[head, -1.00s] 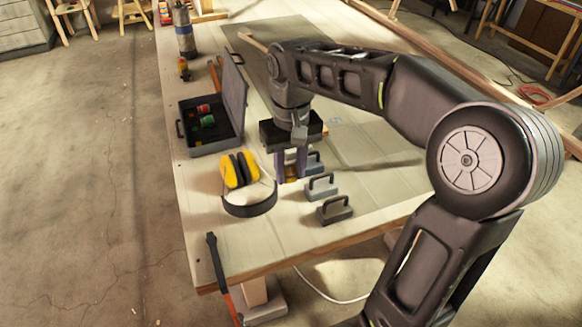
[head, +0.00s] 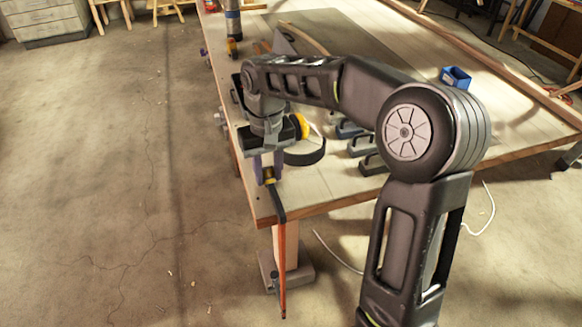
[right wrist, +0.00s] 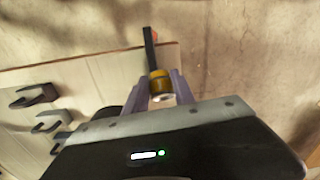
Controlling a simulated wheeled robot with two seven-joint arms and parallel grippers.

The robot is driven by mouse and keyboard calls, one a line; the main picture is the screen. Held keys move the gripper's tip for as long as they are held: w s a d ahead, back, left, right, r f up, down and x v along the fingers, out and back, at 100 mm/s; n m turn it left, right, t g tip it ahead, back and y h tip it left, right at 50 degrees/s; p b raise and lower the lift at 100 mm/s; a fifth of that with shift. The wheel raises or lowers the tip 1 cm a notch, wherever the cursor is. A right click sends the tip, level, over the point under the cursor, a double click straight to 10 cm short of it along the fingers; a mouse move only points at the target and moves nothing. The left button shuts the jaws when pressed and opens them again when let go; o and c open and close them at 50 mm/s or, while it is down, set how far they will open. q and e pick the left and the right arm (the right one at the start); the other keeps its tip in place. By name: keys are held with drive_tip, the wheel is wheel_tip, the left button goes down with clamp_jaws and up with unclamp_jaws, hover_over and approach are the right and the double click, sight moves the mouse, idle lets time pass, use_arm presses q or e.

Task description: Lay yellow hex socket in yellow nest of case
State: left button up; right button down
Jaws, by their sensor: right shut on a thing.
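My right gripper (head: 268,172) is shut on the yellow hex socket (right wrist: 160,84), a small yellow piece with a pale end. It is held between the fingertips near the table's left edge, in front of the ear defenders and close to a black-headed tool. The dark case is mostly hidden behind my right arm in the head view; a bit of its raised lid (head: 284,42) shows above the arm. The yellow nest cannot be seen. My left gripper is not in view.
Ear defenders with yellow cups (head: 303,125) and grey handled blocks (head: 374,164) stand right of the gripper. A tool with an orange handle (head: 283,258) hangs over the table's front edge. A blue bin (head: 455,77) stands farther back.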

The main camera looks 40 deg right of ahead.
drive_tip(key=w+a+f+n, duration=0.2)
drive_tip(key=w+a+f, duration=0.1)
drive_tip(key=a+f, duration=0.4)
drive_tip(key=a, duration=0.3)
drive_tip(key=shift+w+a, duration=0.2)
drive_tip(key=shift+w, duration=0.15)
